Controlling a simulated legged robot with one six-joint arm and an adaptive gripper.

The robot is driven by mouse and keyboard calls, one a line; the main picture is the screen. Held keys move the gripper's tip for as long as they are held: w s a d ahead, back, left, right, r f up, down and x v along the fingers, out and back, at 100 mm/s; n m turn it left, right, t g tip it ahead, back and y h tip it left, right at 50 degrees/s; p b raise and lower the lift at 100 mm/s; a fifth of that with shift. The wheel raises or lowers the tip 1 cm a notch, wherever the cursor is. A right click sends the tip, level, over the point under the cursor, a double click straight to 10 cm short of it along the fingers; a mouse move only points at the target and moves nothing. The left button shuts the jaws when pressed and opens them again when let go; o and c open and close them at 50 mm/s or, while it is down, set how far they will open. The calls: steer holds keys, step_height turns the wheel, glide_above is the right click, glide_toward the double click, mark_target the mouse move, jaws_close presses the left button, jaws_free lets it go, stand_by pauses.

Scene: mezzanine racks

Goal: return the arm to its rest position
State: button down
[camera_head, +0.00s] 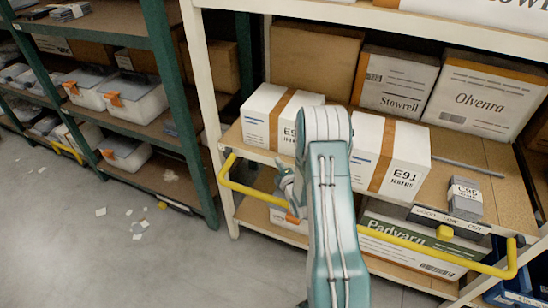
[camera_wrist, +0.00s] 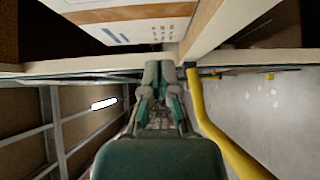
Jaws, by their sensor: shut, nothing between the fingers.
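The yellow rail also runs just right of the fingers in the wrist view (camera_wrist: 215,130). I cannot tell whether they touch.
White boxes, one marked E91 (camera_head: 398,160), stand on the shelf behind my arm. A grey block (camera_head: 465,200) sits to the right. A green-posted rack (camera_head: 172,90) with clear bins stands at left. Bare floor (camera_head: 120,260) with paper scraps lies at lower left.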

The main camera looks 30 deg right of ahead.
steer(key=s+a, duration=0.2)
steer(key=s, duration=0.3)
steer(key=w+a+r+m+g, duration=0.1)
steer(key=a+r+m+g, duration=0.1)
steer(key=r, duration=0.4)
steer(key=w+a+r+m+g, duration=0.1)
steer(key=w+a+r+m, duration=0.1)
steer(key=r, duration=0.3)
steer(key=s+a+r+m+g, duration=0.3)
steer(key=s+a+r+m, duration=0.15)
steer(key=r, duration=0.45)
steer(key=s+a+r+m+g, duration=0.2)
steer(key=s+a, duration=0.2)
steer(key=s, duration=0.5)
steer(key=s+a+r+m+g+y, duration=0.1)
steer(key=s+a+r+m+g, duration=0.1)
steer(key=s, duration=0.6)
steer(key=s+a+r+m+g+y, duration=0.1)
steer(key=s+a+r+m+g, duration=0.1)
steer(key=s, duration=0.7)
steer(key=a+r+m, duration=0.1)
steer(key=a+m, duration=0.1)
steer(key=a, duration=0.1)
steer(key=shift+s+a+r, duration=0.3)
steer(key=shift+a+r, duration=0.05)
steer(key=shift+r, duration=0.05)
steer(key=shift+d, duration=0.1)
